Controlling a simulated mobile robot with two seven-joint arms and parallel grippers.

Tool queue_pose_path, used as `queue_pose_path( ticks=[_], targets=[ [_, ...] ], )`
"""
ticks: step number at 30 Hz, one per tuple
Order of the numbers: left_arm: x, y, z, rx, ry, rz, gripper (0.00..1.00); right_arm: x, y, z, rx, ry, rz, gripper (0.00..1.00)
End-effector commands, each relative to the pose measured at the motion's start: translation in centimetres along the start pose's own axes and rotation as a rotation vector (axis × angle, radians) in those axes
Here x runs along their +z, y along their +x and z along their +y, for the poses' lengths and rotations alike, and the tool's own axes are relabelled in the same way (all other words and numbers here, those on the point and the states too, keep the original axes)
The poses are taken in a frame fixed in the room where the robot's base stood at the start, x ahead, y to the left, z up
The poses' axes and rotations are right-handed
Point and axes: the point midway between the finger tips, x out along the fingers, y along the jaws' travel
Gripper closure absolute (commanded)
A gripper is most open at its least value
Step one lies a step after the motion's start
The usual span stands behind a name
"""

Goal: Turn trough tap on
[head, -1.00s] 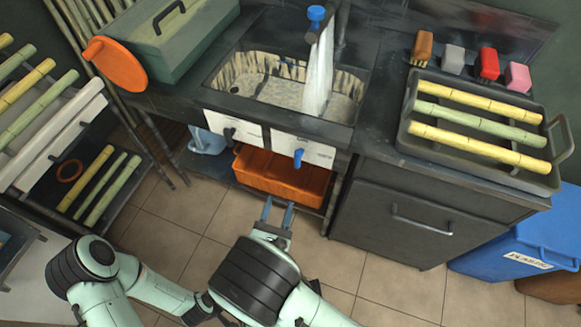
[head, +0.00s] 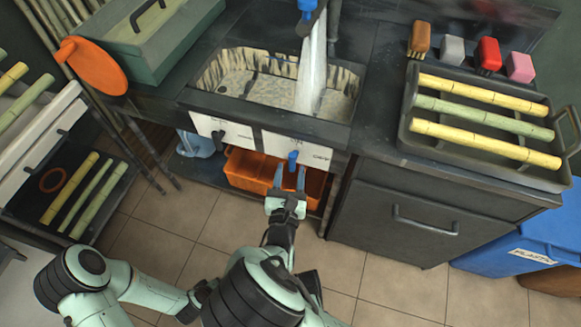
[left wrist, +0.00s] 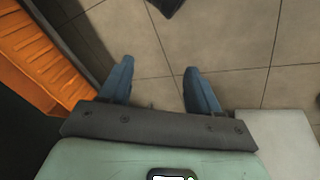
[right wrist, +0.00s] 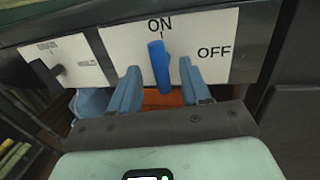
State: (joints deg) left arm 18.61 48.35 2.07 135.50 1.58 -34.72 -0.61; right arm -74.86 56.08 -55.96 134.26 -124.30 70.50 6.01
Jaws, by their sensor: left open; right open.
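The blue tap handle (head: 293,160) is on the white front panel (head: 313,152) under the sink. In the right wrist view the blue handle (right wrist: 159,68) stands nearly upright below the word ON, with OFF to its right. My right gripper (head: 289,178) is open just below and in front of the handle. In the right wrist view its fingertips (right wrist: 159,74) are on either side of the handle; contact cannot be told. Water (head: 312,70) runs from the spout into the trough (head: 335,118). My left gripper (left wrist: 155,80) is open and empty above the floor.
A second panel with a black handle (head: 217,135) is to the left. An orange crate (head: 243,170) sits on the shelf below. A dark cabinet (head: 400,205) stands to the right. A tray (head: 410,125) with cane pieces is on the counter. The tiled floor in front is free.

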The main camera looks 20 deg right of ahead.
Motion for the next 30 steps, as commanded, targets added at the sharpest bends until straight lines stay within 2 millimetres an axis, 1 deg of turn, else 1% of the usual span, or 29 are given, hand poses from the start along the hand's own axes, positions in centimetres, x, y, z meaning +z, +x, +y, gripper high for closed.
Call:
queue_pose_path(
  ticks=[1, 3, 6, 15, 16, 17, 18, 20, 26, 30],
  targets=[
    [0.5, 0.3, -0.4, -0.006, -0.003, -0.015, 0.38, -0.1, 0.7, 0.0, -0.001, 0.002, 0.001, 0.53],
    [1.0, 0.5, -0.7, -0.011, -0.006, -0.029, 0.38, -0.1, 1.3, 0.0, 0.000, 0.002, 0.000, 0.53],
    [1.3, 0.6, -0.9, -0.015, -0.008, -0.038, 0.38, -0.1, 1.9, 0.0, 0.000, 0.001, 0.001, 0.53],
    [1.4, 0.6, -0.9, -0.017, -0.009, -0.043, 0.38, 0.0, 2.1, 0.0, 0.001, 0.001, 0.001, 0.53],
    [1.4, 0.6, -0.9, -0.017, -0.009, -0.043, 0.38, 0.0, 2.1, 0.0, 0.001, 0.001, 0.001, 0.59],
    [1.4, 0.6, -0.9, -0.017, -0.009, -0.043, 0.38, 0.0, 2.1, 0.0, 0.001, 0.001, 0.001, 0.69],
    [1.4, 0.6, -0.9, -0.017, -0.009, -0.043, 0.38, 0.0, 2.1, 0.0, 0.001, 0.001, 0.001, 0.82],
    [1.4, 0.6, -0.9, -0.017, -0.009, -0.042, 0.38, 0.0, 2.1, 0.0, 0.001, 0.001, 0.001, 1.00],
    [1.3, 0.5, -0.8, -0.015, -0.008, -0.038, 0.38, 0.0, 2.1, 0.0, 0.000, -0.003, 0.002, 1.00],
    [0.2, -0.3, 0.0, -0.001, -0.001, -0.007, 0.38, 0.2, 2.1, 0.0, 0.000, -0.028, 0.006, 1.00]
  ],
)
